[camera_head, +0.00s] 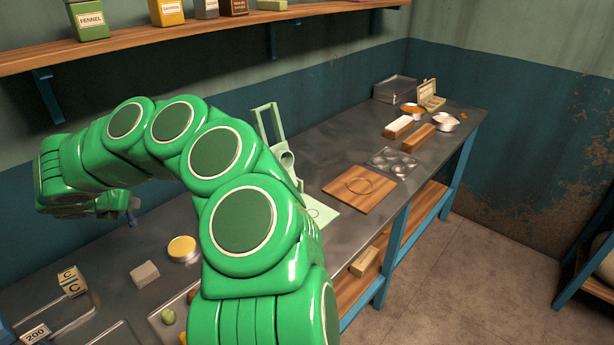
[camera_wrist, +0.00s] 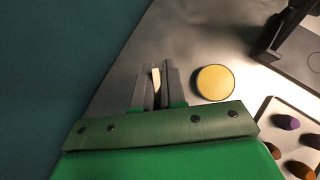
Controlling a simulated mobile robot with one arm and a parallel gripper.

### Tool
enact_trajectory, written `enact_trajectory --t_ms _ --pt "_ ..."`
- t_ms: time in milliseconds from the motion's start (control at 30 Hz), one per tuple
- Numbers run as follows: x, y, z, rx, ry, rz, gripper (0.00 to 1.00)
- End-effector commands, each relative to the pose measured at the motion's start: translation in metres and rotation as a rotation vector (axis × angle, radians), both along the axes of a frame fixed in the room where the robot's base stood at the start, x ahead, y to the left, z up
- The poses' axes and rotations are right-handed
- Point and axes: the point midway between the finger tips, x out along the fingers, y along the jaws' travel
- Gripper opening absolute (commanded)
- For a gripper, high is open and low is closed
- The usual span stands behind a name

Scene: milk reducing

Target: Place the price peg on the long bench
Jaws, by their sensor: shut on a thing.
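My gripper (camera_wrist: 157,88) is shut on a small pale, narrow piece, which I take to be the price peg (camera_wrist: 156,78); it shows between the dark fingers in the wrist view. In the head view my gripper (camera_head: 133,209) is at the left, over the back part of the long bench (camera_head: 335,150), and the peg cannot be made out there. The long bench has a dark grey metal top and blue legs. It runs from the lower left to the far right corner. I cannot tell the peg's height above it.
A round yellow-topped tin (camera_head: 183,248) and a grey block (camera_head: 145,273) stand near my gripper. A tray of small coloured pieces (camera_wrist: 288,122) lies to the right. A wooden board (camera_head: 361,189) and a pale green stand (camera_head: 270,125) are farther along. A wall shelf (camera_head: 130,45) runs above.

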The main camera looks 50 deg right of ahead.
Motion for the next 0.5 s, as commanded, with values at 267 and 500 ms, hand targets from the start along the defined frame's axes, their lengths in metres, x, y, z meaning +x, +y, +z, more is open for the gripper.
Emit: enact_trajectory --t_ms 267,500 --pt "-0.03 0.01 0.006 0.016 0.003 -0.249 0.0" --pt "-0.066 0.021 0.009 0.015 0.01 -0.468 0.0"
